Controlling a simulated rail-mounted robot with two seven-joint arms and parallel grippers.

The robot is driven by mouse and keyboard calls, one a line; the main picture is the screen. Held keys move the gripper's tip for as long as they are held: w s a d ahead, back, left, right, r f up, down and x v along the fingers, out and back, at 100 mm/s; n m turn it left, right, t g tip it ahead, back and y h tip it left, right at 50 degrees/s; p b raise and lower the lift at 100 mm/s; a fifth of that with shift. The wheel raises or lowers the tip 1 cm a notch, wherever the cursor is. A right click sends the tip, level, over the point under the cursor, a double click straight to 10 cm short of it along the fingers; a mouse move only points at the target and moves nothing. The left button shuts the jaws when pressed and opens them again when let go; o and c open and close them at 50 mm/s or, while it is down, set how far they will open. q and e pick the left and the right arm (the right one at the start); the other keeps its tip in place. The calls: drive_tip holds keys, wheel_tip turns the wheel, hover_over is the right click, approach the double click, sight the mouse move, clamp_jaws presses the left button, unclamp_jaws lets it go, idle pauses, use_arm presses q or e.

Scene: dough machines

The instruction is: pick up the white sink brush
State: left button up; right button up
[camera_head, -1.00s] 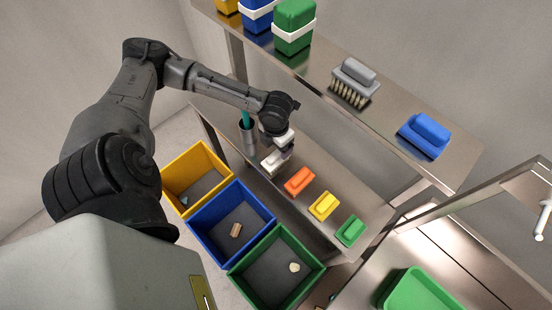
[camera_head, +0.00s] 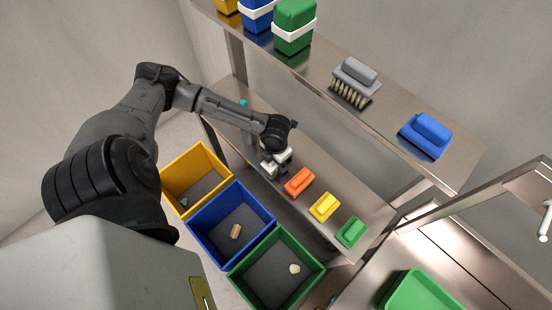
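The white sink brush (camera_head: 267,170) is on the lower metal shelf, at the left end of a row of colored brushes. It is mostly hidden behind my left gripper (camera_head: 274,167). The gripper's dark fingers are right at the brush, seen from above. I cannot tell whether they touch it or are closed on it. My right gripper is not in view.
Orange (camera_head: 299,182), yellow (camera_head: 324,206) and green (camera_head: 351,231) brushes sit to the right on the lower shelf (camera_head: 374,214). The upper shelf (camera_head: 389,108) holds a grey brush (camera_head: 357,78) and a blue brush (camera_head: 428,133). Yellow, blue and green bins stand below.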

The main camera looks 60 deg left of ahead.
use_arm(q)
drive_tip(key=c, duration=1.1)
drive_tip(key=shift+o, duration=0.2)
drive_tip(key=shift+r, duration=0.1)
drive_tip(key=shift+r, duration=0.4)
drive_tip(key=r, duration=0.2)
drive_tip(key=d+r, duration=0.1)
drive_tip(key=shift+r, duration=0.35)
drive_tip(key=s+d+r+p, duration=0.1)
drive_tip(key=s+d+r, duration=0.1)
drive_tip(key=d+r, duration=0.4)
drive_tip(key=d, duration=0.4)
drive_tip(key=shift+d+r, duration=0.2)
drive_tip(key=shift+d, duration=0.1)
